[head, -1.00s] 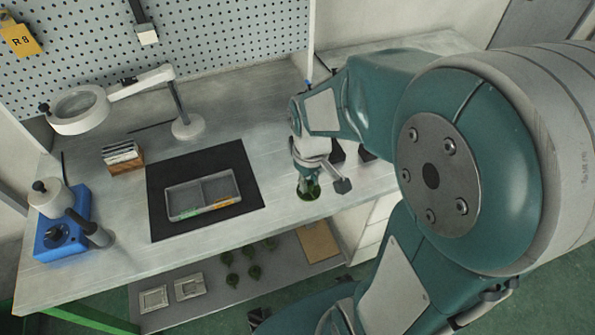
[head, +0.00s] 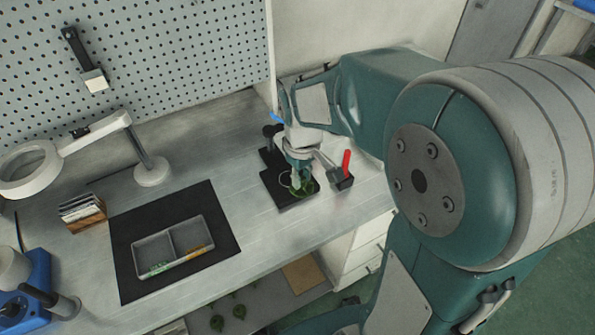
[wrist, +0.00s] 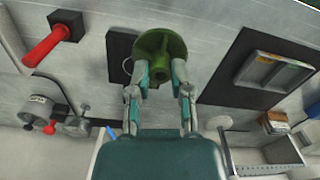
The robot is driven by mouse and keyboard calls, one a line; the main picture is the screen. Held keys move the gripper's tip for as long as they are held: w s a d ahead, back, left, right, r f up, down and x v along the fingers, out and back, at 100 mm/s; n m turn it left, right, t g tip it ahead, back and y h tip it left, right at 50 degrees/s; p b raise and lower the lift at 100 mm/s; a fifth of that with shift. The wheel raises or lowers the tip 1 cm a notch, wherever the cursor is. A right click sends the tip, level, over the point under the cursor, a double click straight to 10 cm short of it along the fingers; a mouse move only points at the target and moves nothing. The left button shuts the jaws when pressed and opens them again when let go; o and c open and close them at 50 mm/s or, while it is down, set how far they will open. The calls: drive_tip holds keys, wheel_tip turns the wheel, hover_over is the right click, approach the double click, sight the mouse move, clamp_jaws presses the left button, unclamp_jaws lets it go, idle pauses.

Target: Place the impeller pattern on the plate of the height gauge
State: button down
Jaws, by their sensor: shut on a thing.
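My gripper (head: 300,168) is shut on the green impeller pattern (head: 303,188). In the wrist view both fingertips (wrist: 160,72) close on its hub, and its round green disc (wrist: 155,44) faces away from my palm. The height gauge is black, with a flat plate (head: 272,183) on the bench and a dark upright part (head: 271,131) at its back. In the head view the pattern appears over the front part of the plate. The plate also shows beside the pattern in the wrist view (wrist: 119,46). I cannot tell whether pattern and plate touch.
A red-handled tool (head: 346,160) on a black block stands close right of the gauge. Left lie a black mat (head: 218,207) with a grey divided tray (head: 140,258), a wooden card holder (head: 84,220) and a magnifier lamp (head: 152,172). Bench between mat and gauge is clear.

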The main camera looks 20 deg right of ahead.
drive_tip(key=w+f, duration=0.3)
drive_tip(key=w, duration=0.4)
hover_over(290, 180)
drive_tip(key=f, duration=0.5)
drive_tip(key=shift+s+f, duration=0.2)
drive_tip(key=shift+s, duration=0.15)
drive_tip(key=shift+w+a+f, duration=0.15)
drive_tip(key=shift+w+f, duration=0.15)
drive_tip(key=shift+f, duration=0.15)
drive_tip(key=shift+d+f, duration=0.15)
drive_tip(key=shift+f, duration=0.6)
drive_tip(key=shift+d+f, duration=0.1)
drive_tip(key=shift+f, duration=0.65)
drive_tip(key=c, duration=0.5)
unclamp_jaws()
drive_tip(key=shift+a, duration=0.15)
drive_tip(key=shift+c, duration=0.2)
